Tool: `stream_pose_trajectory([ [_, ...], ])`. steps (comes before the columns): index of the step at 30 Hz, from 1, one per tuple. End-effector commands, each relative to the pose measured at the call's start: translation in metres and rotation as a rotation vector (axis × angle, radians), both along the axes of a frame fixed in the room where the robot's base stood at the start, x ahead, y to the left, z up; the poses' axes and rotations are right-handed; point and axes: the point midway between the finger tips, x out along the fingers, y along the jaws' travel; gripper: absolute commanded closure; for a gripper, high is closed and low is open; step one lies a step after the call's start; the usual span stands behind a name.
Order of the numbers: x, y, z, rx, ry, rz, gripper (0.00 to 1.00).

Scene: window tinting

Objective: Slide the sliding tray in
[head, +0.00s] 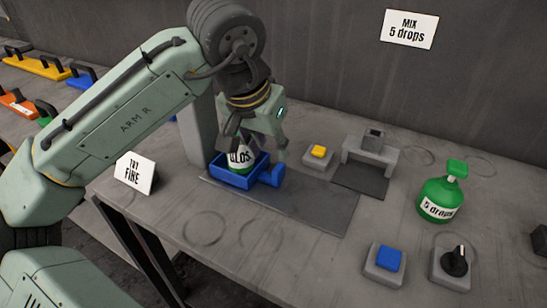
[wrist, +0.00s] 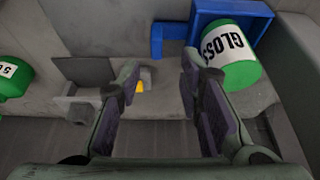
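The blue sliding tray (head: 262,164) sits on a dark flat track at the foot of a grey post. Its short blue handle sticks out to the right. A green bottle labelled GLOSS (head: 241,158) is in the tray, partly hidden by my gripper. In the wrist view the tray (wrist: 255,14) is at upper right, with the bottle (wrist: 238,73) in it and the handle to its left. My gripper (head: 254,150) points down over the tray and handle area. Its fingers are apart and nothing shows between them (wrist: 160,72). Contact with the tray or bottle cannot be told.
The dark track (head: 315,206) right of the tray is bare. A yellow button (head: 318,151) and a grey stand (head: 371,152) are behind it. A green 5 drops bottle (head: 438,200), blue button (head: 389,257) and black knob (head: 455,262) stand at right. A TRY FIRE sign (head: 134,173) is left.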

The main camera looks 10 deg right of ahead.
Motion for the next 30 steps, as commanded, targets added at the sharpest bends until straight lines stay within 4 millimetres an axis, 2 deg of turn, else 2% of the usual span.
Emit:
stream_pose_trajectory([
  [3, -0.007, 0.005, 0.022, -0.001, -0.001, 0.001, 0.67],
  [9, -0.014, 0.010, 0.041, -0.001, -0.001, 0.001, 0.67],
  [23, -0.013, 0.009, 0.046, -0.014, -0.017, -0.003, 0.67],
  [26, 0.006, -0.005, 0.067, -0.132, -0.179, -0.030, 0.67],
  [29, 0.033, -0.015, 0.117, -0.321, -0.470, -0.055, 0.67],
  [30, 0.041, -0.013, 0.144, -0.397, -0.604, -0.057, 0.67],
])
